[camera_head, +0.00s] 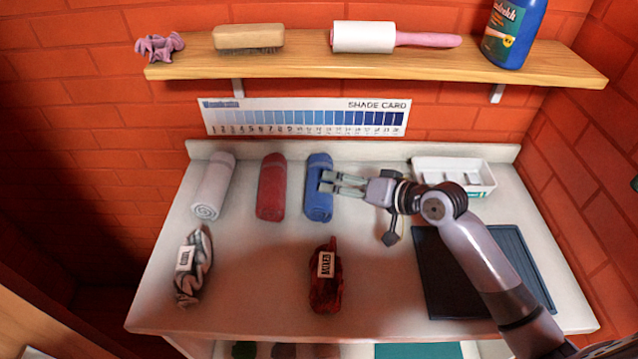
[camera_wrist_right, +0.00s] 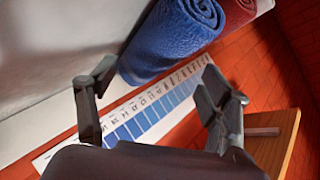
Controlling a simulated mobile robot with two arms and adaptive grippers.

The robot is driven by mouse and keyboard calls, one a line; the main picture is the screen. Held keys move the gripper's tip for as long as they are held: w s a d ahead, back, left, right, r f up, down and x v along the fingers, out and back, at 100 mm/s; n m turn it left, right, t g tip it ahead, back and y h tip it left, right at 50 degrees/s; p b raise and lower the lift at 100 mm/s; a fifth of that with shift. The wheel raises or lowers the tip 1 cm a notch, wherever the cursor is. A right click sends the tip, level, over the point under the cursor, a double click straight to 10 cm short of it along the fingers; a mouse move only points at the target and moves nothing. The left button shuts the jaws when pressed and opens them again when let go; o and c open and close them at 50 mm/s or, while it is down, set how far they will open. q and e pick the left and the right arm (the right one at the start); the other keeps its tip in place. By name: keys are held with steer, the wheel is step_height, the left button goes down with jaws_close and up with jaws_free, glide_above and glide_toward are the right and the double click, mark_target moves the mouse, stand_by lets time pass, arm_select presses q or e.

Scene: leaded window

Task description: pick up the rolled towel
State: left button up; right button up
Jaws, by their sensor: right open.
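Three rolled towels lie side by side at the back of the white counter: a white one (camera_head: 214,186), a red one (camera_head: 271,188) and a blue one (camera_head: 318,204). My right gripper (camera_head: 324,182) comes in from the right, and its fingertips overlap the blue towel in the head view. In the right wrist view the gripper (camera_wrist_right: 153,82) is open with nothing between its fingers. The blue towel (camera_wrist_right: 165,42) is ahead of the fingertips there, with the red towel (camera_wrist_right: 238,12) beyond it. Contact is not visible. My left gripper is out of view.
A tagged dark red bundle (camera_head: 325,281) and a striped one (camera_head: 193,268) lie toward the counter's front. A white tray (camera_head: 455,174) and dark mat (camera_head: 445,280) are at right. A wooden shelf (camera_head: 290,68) with several items runs above the shade card (camera_head: 303,117).

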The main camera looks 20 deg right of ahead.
mark_target(331, 183)
steer(key=x, duration=0.2)
steer(key=p+x, duration=0.1)
steer(key=x, duration=0.2)
steer(key=shift+w+d+r, duration=0.1)
steer(key=shift+w+d, duration=0.1)
steer(key=shift+w, duration=0.1)
steer(key=shift+s, duration=0.1)
steer(key=c, duration=0.9)
